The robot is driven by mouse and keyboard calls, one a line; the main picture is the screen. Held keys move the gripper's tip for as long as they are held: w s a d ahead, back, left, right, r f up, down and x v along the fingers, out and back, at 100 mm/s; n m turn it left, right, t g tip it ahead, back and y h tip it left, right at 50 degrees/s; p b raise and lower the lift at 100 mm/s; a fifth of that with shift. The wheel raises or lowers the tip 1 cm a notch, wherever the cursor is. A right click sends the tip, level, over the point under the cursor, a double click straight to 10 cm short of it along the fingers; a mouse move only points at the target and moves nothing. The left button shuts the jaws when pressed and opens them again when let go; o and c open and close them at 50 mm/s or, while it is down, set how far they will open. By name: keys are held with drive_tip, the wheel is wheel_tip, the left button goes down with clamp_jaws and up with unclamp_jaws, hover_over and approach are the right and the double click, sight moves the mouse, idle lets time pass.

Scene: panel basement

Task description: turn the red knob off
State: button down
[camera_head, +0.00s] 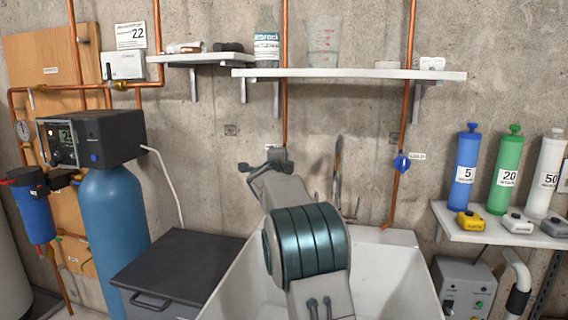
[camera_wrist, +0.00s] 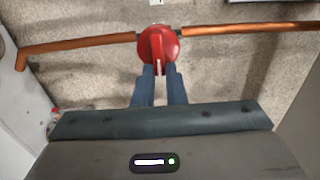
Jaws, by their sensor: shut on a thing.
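The red knob (camera_wrist: 158,43) shows at the top middle of the wrist view. It is round with a raised ridge and sits on a copper pipe (camera_wrist: 85,43). The ridge stands across the line of the pipe in that view. My gripper (camera_wrist: 158,72) reaches the knob, its two blue-grey fingers close together at the near end of the ridge and shut on it. In the head view my arm covers the knob and my fingertips. The same wall carries a vertical copper pipe (camera_head: 285,85) that runs down behind my arm.
A white sink (camera_head: 385,270) stands below my arm. A blue valve knob (camera_head: 401,163) sits on another pipe to the right. A white shelf (camera_head: 350,74) hangs above. A blue tank (camera_head: 115,215) and dark box (camera_head: 180,265) stand left; a shelf with bottles (camera_head: 480,228) stands right.

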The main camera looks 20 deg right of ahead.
idle(0.4)
drive_tip(key=c, duration=1.5)
unclamp_jaws()
drive_tip(key=shift+d, duration=0.1)
drive_tip(key=shift+s, duration=0.15)
drive_tip(key=b+v, duration=0.2)
drive_tip(key=v, duration=1.1)
drive_tip(key=shift+s+a, duration=0.25)
drive_tip(key=shift+a, duration=0.05)
